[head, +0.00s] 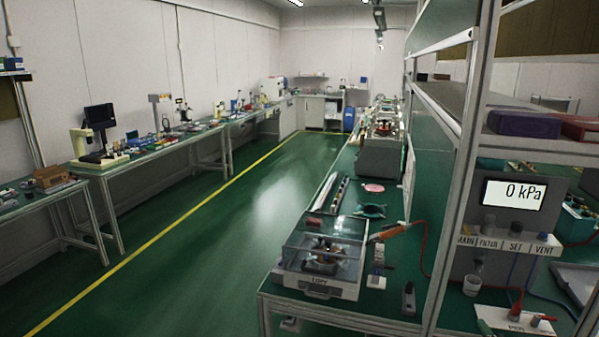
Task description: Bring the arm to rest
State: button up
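The head view shows a long workshop room with benches on both sides. My arm and my gripper do not show in this view, so their pose and whether the gripper is open or shut are hidden. The task names no other object.
A green floor aisle (215,235) with a yellow line (165,245) runs clear between the left benches (150,155) and the right bench (335,305). A lidded machine (318,290) stands on the near right bench. A metal shelf post (462,165) and a 0 kPa display (514,194) are close at right.

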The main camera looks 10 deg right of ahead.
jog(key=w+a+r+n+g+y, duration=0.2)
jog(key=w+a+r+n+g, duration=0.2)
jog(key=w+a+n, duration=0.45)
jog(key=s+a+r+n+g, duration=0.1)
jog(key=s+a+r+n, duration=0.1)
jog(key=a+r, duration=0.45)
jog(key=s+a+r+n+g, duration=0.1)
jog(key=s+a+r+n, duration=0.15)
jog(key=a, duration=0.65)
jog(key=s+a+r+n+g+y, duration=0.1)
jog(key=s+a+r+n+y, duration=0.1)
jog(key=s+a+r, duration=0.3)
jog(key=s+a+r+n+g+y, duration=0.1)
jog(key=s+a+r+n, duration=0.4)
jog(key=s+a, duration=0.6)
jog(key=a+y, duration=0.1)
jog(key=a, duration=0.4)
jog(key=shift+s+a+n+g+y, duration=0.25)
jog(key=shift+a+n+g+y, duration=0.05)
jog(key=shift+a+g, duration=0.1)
